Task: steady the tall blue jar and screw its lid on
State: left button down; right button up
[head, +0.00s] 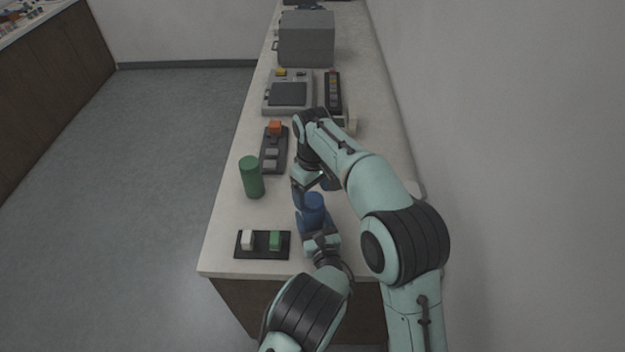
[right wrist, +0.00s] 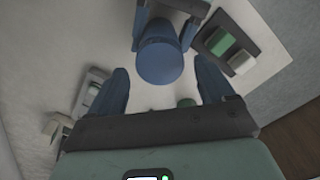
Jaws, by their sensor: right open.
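The tall blue jar (head: 313,207) stands upright near the front of the bench. In the right wrist view its round blue top (right wrist: 161,63) faces me. I cannot tell whether that top is a seated lid or the jar itself. My left gripper (head: 317,222) has its blue fingers on both sides of the jar, and it also shows in the right wrist view (right wrist: 166,30); it looks closed on the jar's body. My right gripper (head: 312,186) is open and empty above the jar, its fingers (right wrist: 162,75) spread wider than the blue top, with a gap on each side.
A green cylinder (head: 251,178) stands to the left. A dark tray (head: 262,254) with a white and a green block lies at front left. A dark panel with an orange block (head: 275,128), a grey machine (head: 288,94) and a grey box (head: 306,40) stand behind. A wall borders the right.

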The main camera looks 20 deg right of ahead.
jog(key=shift+f, duration=1)
jog(key=c, duration=1.1)
jog(key=o, duration=1.3)
jog(key=shift+c, duration=0.2)
jog(key=shift+r, duration=0.1)
notch_tip(320, 180, up, 12)
